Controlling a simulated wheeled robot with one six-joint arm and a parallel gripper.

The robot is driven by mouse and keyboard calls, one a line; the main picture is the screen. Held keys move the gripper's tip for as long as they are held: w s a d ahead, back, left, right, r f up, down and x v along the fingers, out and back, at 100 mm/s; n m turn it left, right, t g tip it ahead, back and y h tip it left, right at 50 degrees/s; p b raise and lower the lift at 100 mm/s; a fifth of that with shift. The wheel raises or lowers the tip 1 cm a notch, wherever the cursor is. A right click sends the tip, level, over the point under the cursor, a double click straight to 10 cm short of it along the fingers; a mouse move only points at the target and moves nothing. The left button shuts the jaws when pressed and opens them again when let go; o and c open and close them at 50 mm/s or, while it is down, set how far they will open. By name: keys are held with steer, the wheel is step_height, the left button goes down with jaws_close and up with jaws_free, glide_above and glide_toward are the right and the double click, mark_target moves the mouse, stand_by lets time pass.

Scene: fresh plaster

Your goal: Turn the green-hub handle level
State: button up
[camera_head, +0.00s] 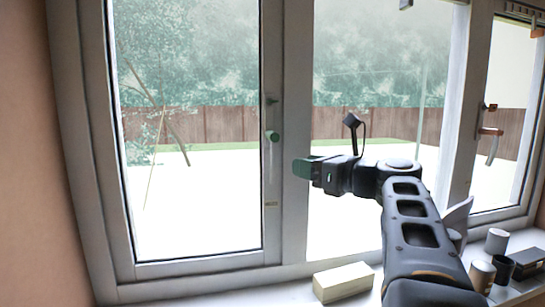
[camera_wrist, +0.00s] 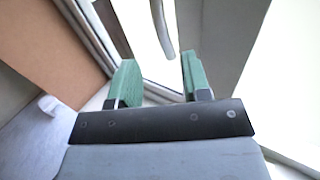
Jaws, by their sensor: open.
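The green-hub handle (camera_head: 272,136) is on the upright frame of the left window sash. Its pale lever hangs straight down from the green hub. In the wrist view a grey curved bar, which looks like the lever (camera_wrist: 163,30), shows beyond and between the fingertips. My gripper (camera_head: 303,168) is to the right of the handle and apart from it in the head view. Its green fingers (camera_wrist: 158,78) are open with nothing between them. The hub cannot be made out in the wrist view.
A second handle with an orange-red hub (camera_head: 490,131) is on the right window. On the sill stand a cream block (camera_head: 343,283), a white cylinder (camera_head: 496,241), a black cup (camera_head: 503,269) and a tan cup (camera_head: 482,275). The space before the left pane is clear.

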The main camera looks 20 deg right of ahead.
mark_target(276, 159)
steer(key=p+x, duration=0.3)
steer(key=x, duration=0.9)
steer(key=shift+w+p, duration=0.1)
steer(key=shift+p, duration=0.2)
steer(key=shift+d, duration=0.1)
jaws_close()
